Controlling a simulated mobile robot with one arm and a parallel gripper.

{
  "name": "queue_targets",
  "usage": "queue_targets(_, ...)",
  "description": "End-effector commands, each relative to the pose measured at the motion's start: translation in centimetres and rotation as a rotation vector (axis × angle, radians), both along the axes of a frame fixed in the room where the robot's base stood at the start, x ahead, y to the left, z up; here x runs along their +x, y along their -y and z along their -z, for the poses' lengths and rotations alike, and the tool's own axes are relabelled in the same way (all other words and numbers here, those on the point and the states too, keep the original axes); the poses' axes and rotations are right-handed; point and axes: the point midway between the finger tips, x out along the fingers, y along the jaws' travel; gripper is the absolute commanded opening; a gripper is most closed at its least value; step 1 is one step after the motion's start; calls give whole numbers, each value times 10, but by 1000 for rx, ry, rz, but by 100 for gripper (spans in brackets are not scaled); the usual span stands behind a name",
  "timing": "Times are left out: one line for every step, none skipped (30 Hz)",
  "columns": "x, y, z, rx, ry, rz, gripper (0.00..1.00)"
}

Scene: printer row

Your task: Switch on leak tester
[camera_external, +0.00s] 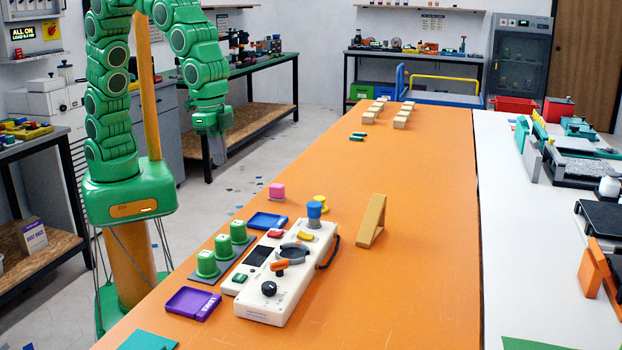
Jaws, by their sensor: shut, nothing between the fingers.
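A white hand-held-style device, which looks like the leak tester (262,308), lies on the orange table. My gripper (218,157) hangs from the green arm, left of and well above the table edge, apart from the device. It is shut and empty.
Left of the device are green-capped pieces (223,247) on a grey plate, a purple tray (192,303) and a blue tray (267,221). A pink block (277,192) is behind. A tan wedge (371,221) stands to the right. The table's middle is clear.

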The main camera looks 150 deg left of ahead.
Motion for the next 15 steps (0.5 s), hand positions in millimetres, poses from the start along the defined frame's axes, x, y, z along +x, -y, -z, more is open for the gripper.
queue_targets(5, -12, 6, 2, 3, -18, 0)
queue_targets(8, -18, 8, 4, 6, -27, 0)
queue_targets(11, -27, 11, 6, 11, -41, 0)
queue_targets(14, -33, 14, 8, 15, -51, 0)
queue_targets(17, -40, 16, 11, 19, -61, 0)
queue_targets(21, -49, 20, 13, 24, -74, 0)
queue_targets(24, -56, 23, 16, 28, -83, 0)
queue_targets(27, -62, 25, 19, 34, -91, 0)
queue_targets(30, -70, 27, 21, 39, -101, 0)
queue_targets(32, -75, 29, 23, 43, -109, 0)
queue_targets(34, -81, 31, 26, 46, -117, 0)
queue_targets(35, -87, 34, 27, 49, -125, 0)
queue_targets(37, -91, 36, 28, 50, -131, 0)
queue_targets(38, -94, 38, 29, 52, -136, 0)
queue_targets(39, -99, 41, 30, 54, -143, 0)
